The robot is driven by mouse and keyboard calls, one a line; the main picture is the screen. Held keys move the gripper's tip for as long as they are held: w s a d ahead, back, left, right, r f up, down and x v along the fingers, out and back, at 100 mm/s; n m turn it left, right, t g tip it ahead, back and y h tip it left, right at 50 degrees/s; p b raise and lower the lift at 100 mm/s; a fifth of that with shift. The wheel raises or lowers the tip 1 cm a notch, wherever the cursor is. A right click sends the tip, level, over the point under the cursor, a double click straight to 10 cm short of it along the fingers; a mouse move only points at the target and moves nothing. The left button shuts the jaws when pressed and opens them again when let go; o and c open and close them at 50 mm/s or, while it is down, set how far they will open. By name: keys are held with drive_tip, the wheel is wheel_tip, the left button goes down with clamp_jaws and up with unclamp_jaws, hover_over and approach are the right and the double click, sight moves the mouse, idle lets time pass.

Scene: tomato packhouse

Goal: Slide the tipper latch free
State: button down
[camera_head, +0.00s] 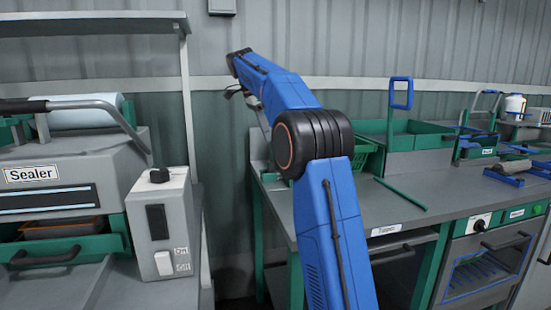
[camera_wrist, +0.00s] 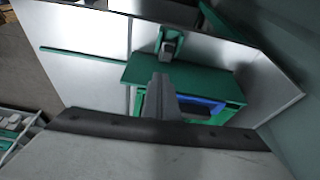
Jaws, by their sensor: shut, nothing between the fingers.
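My gripper (camera_wrist: 160,80) shows in the wrist view as grey fingers closed together, with nothing between them. The fingertips overlap the near part of a green box-like fixture (camera_wrist: 185,72) with a flat top. Beyond the tips, a small dark grey block (camera_wrist: 168,48) sits in a green bracket; it may be the tipper latch, but I cannot tell for sure. I cannot tell whether the tips touch anything. A blue part (camera_wrist: 203,103) shows under the fixture's top. In the head view my arm hides part of a green crate (camera_head: 365,150) on the bench, and my fingers cannot be made out.
The grey bench (camera_head: 345,205) carries a green strip (camera_head: 400,193), green trays (camera_head: 420,140) and a blue loop frame (camera_head: 401,92). A sealer machine (camera_head: 70,170) stands at the left. A corrugated wall (camera_head: 330,40) closes the back. The bench front is mostly clear.

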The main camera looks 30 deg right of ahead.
drive_tip(key=shift+w+d+m, duration=0.3)
drive_tip(key=shift+w+d, duration=0.05)
drive_tip(key=shift+w, duration=0.15)
drive_tip(key=x, duration=1)
idle(0.3)
drive_tip(key=shift+w+a, duration=0.25)
drive_tip(key=shift+a, duration=0.55)
drive_tip(key=shift+w+a, duration=0.25)
drive_tip(key=shift+a, duration=0.6)
drive_tip(key=shift+a, duration=0.1)
